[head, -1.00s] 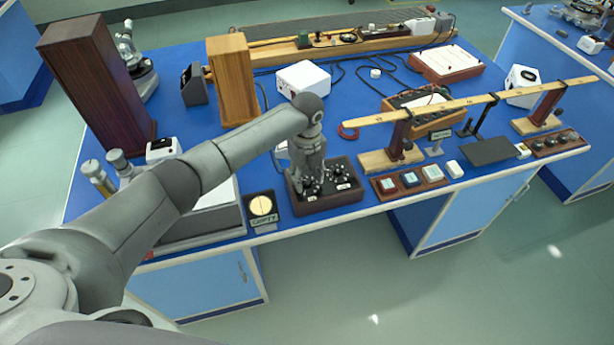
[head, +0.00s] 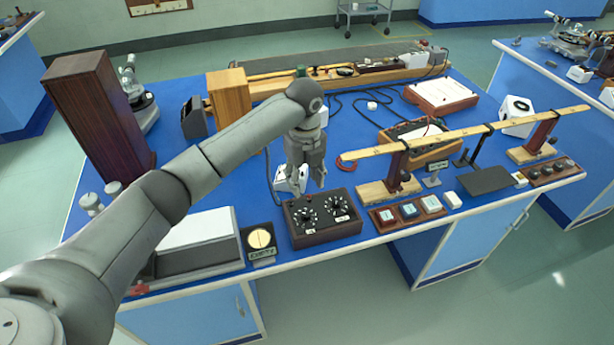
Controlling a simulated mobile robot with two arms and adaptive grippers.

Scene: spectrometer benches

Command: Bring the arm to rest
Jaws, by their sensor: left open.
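My left arm reaches in from the left across the bench. My left gripper (head: 307,186) points down with its fingers apart and nothing between them. It hangs above and just behind a dark box with two dials (head: 323,218), apart from it as far as I can see. A small white device (head: 287,181) is partly hidden behind the gripper. My right gripper does not show.
The blue bench (head: 345,100) is crowded. A tall dark wooden box (head: 95,115) stands at the left. A wooden rail on posts (head: 455,136) is at the right. A round yellow-faced gauge (head: 260,239) and several buttons (head: 409,210) line the front edge.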

